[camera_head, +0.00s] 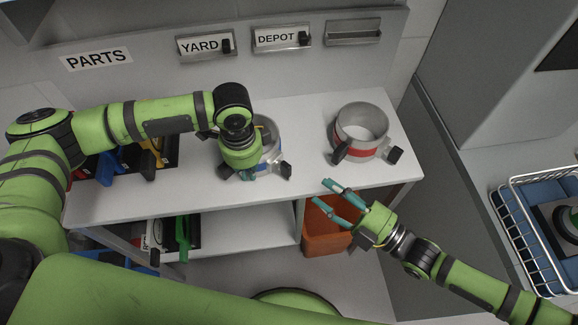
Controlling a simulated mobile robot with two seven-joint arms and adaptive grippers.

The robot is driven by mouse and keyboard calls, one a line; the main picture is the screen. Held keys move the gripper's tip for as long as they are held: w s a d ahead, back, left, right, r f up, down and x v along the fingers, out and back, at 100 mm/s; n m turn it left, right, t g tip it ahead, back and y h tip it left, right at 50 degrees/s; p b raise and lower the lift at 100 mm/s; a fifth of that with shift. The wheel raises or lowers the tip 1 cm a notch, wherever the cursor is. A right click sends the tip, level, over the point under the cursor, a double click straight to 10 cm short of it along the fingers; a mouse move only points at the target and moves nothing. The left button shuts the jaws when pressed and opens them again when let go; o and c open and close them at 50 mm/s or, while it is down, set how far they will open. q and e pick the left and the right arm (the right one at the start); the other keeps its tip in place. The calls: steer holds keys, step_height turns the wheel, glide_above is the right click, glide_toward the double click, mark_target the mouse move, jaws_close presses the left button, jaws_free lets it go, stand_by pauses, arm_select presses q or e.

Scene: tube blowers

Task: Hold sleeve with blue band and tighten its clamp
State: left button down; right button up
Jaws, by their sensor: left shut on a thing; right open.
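The sleeve with the blue band (273,150) stands on the white bench, partly hidden by my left wrist. A dark clamp knob (286,170) sticks out at its lower right. My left gripper (237,176) points down over the sleeve's left side and is shut; its fingertips are mostly hidden, so the exact grasped part cannot be seen. My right gripper (328,199) is open and empty, in front of the bench edge, to the lower right of the blue-band sleeve. A second sleeve with a red band (361,150) stands to the right, with dark clamp knobs at its front.
The white bench (310,182) is clear between the two sleeves. Bins with blue and yellow items (128,160) sit at the left. An orange bin (326,238) stands below the bench. A wire basket (500,215) is at the far right. Labels YARD and DEPOT mark the back panel.

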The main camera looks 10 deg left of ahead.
mark_target(289, 169)
steer(key=w+a+m, duration=0.1)
steer(key=a+m, duration=0.1)
steer(key=a, duration=0.1)
steer(key=w+a+f+m+h, duration=0.1)
steer(key=w+a+m, duration=0.1)
steer(key=a+m, duration=0.1)
steer(key=w+a+f+m, duration=0.1)
steer(key=w+a+m, duration=0.1)
steer(key=a, duration=0.2)
steer(key=shift+w+t, duration=0.2)
steer(key=shift+t, duration=0.1)
steer(key=shift+d, duration=0.1)
